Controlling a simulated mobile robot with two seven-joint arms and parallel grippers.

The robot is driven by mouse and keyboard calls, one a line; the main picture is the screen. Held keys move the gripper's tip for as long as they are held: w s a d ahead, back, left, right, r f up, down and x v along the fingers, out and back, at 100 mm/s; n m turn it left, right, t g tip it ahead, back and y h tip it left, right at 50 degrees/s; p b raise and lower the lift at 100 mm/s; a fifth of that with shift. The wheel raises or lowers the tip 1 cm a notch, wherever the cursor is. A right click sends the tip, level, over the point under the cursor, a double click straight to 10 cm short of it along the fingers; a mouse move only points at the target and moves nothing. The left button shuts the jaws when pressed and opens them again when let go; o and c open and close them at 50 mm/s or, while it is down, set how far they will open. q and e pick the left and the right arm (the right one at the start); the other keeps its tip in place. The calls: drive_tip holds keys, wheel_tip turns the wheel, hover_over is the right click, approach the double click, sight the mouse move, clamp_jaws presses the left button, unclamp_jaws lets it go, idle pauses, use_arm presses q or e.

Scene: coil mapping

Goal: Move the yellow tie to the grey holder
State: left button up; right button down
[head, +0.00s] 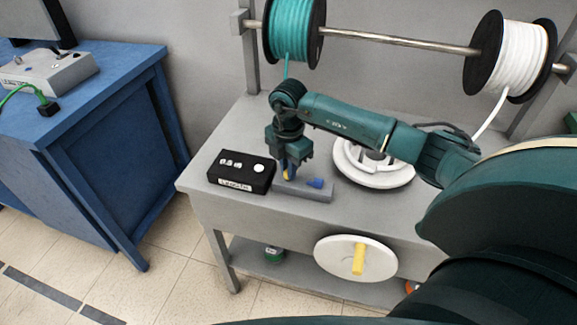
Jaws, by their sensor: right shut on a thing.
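My right gripper (290,172) points down over the left part of the grey holder (318,194), a low bar on the grey table. It is shut on a small yellow piece at its fingertips, which looks like the yellow tie (287,175). The tie's lower end is at or just above the holder; I cannot tell whether they touch. A blue piece (315,183) sits on the right part of the holder, and more blue shows beside the fingertips. The gripper hides part of the holder. My left gripper is not in view.
A white ring-shaped part (372,178) lies to the right. A teal spool (294,30) and a white spool (509,55) hang on a bar behind. A white disc (335,258) with a yellow handle is on the table's front.

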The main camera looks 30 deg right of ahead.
drive_tip(key=shift+f+b, duration=0.4)
drive_tip(key=shift+f, duration=0.25)
idle(0.6)
drive_tip(key=c, duration=1.3)
unclamp_jaws()
drive_tip(key=shift+c, duration=0.2)
